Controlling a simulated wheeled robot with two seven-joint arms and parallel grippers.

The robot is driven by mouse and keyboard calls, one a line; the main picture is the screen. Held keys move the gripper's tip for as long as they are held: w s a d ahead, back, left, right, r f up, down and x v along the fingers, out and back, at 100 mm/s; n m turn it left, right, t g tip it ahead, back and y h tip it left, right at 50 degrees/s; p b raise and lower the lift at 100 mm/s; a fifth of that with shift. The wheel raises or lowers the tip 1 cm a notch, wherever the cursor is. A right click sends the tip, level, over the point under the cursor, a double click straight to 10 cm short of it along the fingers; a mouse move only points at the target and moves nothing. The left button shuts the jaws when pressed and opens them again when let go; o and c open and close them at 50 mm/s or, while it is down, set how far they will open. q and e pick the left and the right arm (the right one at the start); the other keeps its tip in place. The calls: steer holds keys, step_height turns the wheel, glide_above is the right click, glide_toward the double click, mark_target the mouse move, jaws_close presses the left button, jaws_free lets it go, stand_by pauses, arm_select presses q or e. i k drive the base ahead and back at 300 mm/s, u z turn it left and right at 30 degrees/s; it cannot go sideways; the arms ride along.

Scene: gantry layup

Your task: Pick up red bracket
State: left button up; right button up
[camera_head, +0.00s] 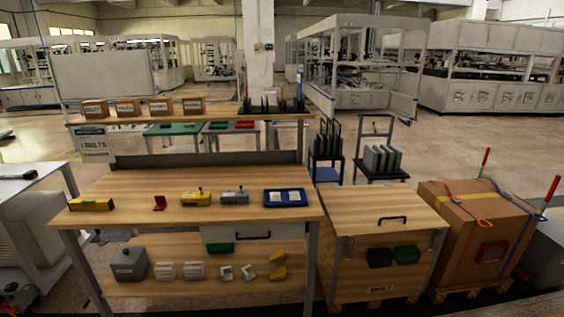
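A small red bracket (159,203) sits on the wooden top of the workbench (130,184), left of the middle. It stands apart from the yellow items on either side of it. Nothing hides it. Neither of my grippers shows in the head view.
A yellow level (91,204) lies left of the bracket. A yellow block tool (196,199), a grey one (234,197) and a blue tray (285,197) lie right of it. A shelf (200,119) with small cardboard boxes spans the back. The bench top behind the bracket is clear.

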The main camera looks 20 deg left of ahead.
mark_target(161, 203)
steer(key=u, duration=0.5)
steer(key=i, duration=0.9)
steer(key=u, duration=0.35)
